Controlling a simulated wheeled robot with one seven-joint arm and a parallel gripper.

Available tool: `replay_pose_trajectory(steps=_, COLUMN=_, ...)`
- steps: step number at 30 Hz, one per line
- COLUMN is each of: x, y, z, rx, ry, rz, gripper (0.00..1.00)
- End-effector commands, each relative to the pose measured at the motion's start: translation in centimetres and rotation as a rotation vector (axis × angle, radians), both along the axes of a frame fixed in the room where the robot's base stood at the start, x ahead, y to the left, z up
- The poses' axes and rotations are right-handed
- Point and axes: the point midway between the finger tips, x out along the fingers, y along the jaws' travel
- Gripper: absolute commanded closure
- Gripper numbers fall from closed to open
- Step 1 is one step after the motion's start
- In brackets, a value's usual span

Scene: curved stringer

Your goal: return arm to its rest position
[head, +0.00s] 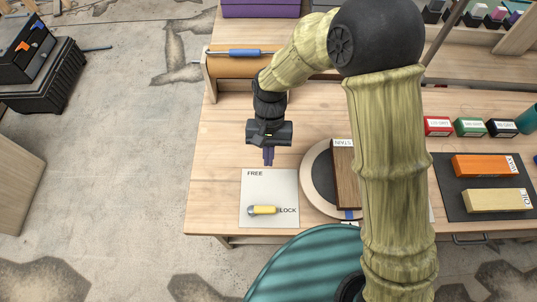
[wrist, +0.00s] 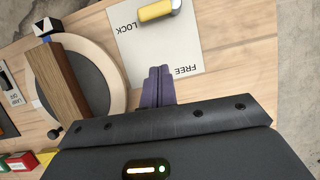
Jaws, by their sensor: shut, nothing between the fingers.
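My gripper (head: 268,157) is shut and empty. It points down above the wooden bench (head: 225,150), just behind the white FREE/LOCK plate (head: 270,182). The plate carries a yellow-handled switch (head: 263,210), which lies beside the word LOCK. In the wrist view my purple fingers (wrist: 158,80) are together, and the plate (wrist: 190,50) with the yellow handle (wrist: 157,10) shows beyond them. My arm is bent, reaching from the right over the bench toward the left.
A round turntable (head: 312,190) with a dark wooden block (head: 346,175) stands right of the plate, partly behind my arm. A roller with a blue-handled tool (head: 245,53) lies at the back. Orange (head: 482,166) and yellow (head: 495,201) blocks sit on a dark mat at right.

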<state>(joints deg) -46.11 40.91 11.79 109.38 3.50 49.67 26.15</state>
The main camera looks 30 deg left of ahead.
Motion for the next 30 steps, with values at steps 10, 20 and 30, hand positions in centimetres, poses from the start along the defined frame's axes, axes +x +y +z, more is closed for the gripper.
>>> replay_pose_trajectory(steps=10, x=0.0, y=0.0, z=0.0, rx=0.0, ry=0.0, rz=0.001, gripper=1.0)
replay_pose_trajectory(steps=20, x=5.5, y=-6.1, z=3.0, rx=0.07, ry=-0.1, rz=-0.102, gripper=1.0)
replay_pose_trajectory(steps=30, x=11.0, y=-22.6, z=8.7, rx=0.159, ry=-0.367, rz=-0.313, gripper=1.0)
